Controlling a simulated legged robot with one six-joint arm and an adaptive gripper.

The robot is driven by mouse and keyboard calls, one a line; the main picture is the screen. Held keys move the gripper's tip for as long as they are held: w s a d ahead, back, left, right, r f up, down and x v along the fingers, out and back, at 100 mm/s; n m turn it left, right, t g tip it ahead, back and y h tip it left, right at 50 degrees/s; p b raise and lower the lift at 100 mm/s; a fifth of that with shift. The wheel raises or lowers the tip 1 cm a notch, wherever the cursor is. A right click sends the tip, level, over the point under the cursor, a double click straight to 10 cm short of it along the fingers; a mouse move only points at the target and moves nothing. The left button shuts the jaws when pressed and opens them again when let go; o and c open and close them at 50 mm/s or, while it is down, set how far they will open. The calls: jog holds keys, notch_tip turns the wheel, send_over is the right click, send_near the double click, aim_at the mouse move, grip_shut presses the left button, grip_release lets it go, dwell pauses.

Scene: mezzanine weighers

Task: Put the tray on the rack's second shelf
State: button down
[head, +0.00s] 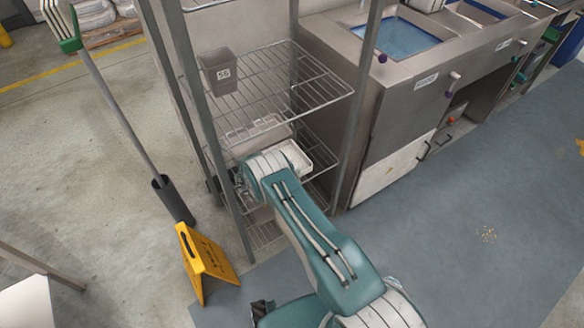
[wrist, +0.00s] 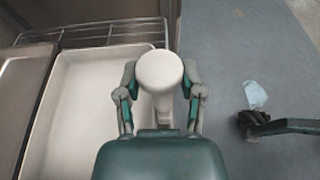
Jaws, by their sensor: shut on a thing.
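The white rectangular tray (wrist: 62,125) is shallow, empty and level in the wrist view. In the head view part of the tray (head: 318,160) shows at the rack's right front side, just beyond my wrist. My gripper (wrist: 161,112) is at the tray's right edge in the wrist view, with a finger on each side of a pale rounded piece. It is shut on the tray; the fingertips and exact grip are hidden. The wire rack (head: 305,95) has several shelves. I cannot tell whether the tray touches a shelf.
A grey bin marked 56 (head: 219,72) stands on a rack shelf above the tray. A steel sink counter (head: 395,110) stands right of the rack. A yellow floor sign (head: 205,262) and a long-handled tool (head: 120,115) stand left. The blue-grey floor at right is mostly free.

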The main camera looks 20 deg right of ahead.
jog(key=shift+c, duration=0.7)
grip_release()
